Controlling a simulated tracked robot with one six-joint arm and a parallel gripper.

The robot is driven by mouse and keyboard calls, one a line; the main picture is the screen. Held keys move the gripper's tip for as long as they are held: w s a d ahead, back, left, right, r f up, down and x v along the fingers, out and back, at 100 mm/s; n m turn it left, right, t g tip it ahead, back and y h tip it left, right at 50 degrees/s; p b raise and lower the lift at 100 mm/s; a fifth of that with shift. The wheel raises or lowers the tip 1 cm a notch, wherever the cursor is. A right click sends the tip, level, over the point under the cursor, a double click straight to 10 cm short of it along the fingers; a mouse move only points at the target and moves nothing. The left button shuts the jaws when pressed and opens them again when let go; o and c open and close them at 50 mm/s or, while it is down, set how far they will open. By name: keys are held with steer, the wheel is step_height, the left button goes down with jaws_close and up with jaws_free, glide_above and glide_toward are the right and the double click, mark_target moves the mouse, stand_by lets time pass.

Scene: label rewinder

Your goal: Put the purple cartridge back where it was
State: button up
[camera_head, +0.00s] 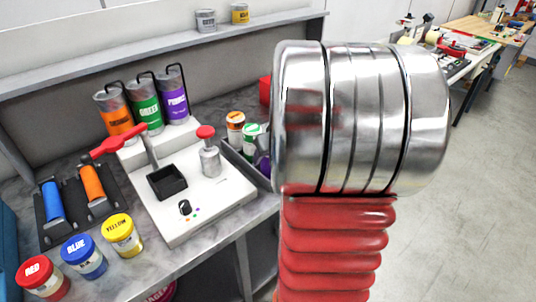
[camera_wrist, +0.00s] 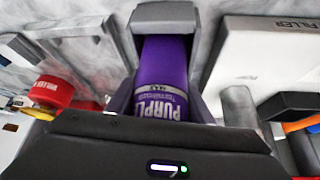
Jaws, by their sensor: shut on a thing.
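The purple cartridge (camera_wrist: 160,75) is a purple cylinder with white "PURPLE" lettering in the wrist view, lengthwise from the grey block at the top to the dark gripper body. My gripper (camera_wrist: 163,95) is shut on it, with a grey finger along each side. The cartridge's near end is hidden by the gripper body, and I cannot tell whether it touches a surface below. Neither the gripper nor this cartridge shows in the head view. There, a dark rack (camera_head: 72,212) at the left holds a blue cartridge (camera_head: 52,200) and an orange cartridge (camera_head: 92,182).
Orange, green and purple cans (camera_head: 177,103) stand behind the white machine (camera_head: 205,212). The machine has a red lever (camera_head: 115,143) and a red-knobbed plunger (camera_head: 209,155). Red, blue and yellow jars (camera_head: 122,236) line the front. My own arm blocks the middle right.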

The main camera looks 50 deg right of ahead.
steer(key=shift+s+a+f, duration=0.1)
steer(key=shift+s+f, duration=0.05)
steer(key=shift+f, duration=0.35)
steer(key=shift+s+f, duration=0.15)
steer(key=shift+f, duration=0.3)
stand_by(0.9)
steer(key=o, duration=1.4)
steer(key=shift+o, duration=1.3)
steer(key=shift+r, duration=0.1)
steer(key=shift+s+r, duration=0.15)
steer(key=shift+r, duration=0.25)
steer(key=v, duration=1.4)
steer(key=shift+w+r, duration=0.15)
steer(key=shift+w, duration=0.2)
